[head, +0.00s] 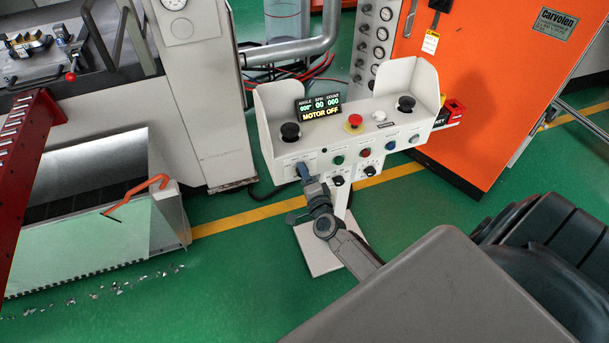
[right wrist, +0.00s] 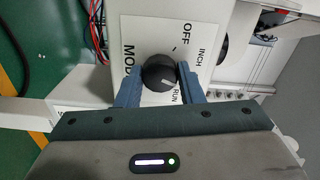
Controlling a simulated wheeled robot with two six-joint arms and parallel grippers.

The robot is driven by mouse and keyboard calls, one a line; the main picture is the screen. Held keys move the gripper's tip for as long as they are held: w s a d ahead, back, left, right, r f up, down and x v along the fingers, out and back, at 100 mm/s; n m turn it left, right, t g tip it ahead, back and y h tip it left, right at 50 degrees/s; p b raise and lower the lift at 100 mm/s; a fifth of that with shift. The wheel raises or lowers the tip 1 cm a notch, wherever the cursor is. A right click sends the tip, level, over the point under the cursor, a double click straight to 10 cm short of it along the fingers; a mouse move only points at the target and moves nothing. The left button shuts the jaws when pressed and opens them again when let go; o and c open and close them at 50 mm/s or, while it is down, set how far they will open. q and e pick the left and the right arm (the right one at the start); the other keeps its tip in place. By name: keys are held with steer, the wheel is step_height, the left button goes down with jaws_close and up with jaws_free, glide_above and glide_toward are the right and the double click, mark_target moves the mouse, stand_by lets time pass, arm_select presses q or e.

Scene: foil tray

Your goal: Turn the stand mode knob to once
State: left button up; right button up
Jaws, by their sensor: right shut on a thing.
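The white control stand (head: 350,128) is in the middle of the head view, and its display (head: 320,107) reads MOTOR OFF. My right gripper (head: 303,175) is at the left end of its front panel and covers the mode knob there. In the right wrist view the round black mode knob (right wrist: 158,72) sits between the two blue-grey fingers of my right gripper (right wrist: 158,85), which is shut on it. The plate shows MODE, OFF, INCH and RUN. The knob's white mark is on its lower right side; I cannot tell exactly which label it meets. My left gripper is not in view.
The panel carries a green button (head: 338,160), a red button (head: 365,152), and a red emergency stop (head: 354,121). An orange cabinet (head: 490,90) is behind at right.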

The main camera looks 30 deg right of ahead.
steer(key=o, duration=1)
steer(key=shift+s, duration=0.1)
steer(key=b+v, duration=0.1)
steer(key=v, duration=0.9)
steer(key=shift+s, duration=0.35)
steer(key=shift+f, duration=0.1)
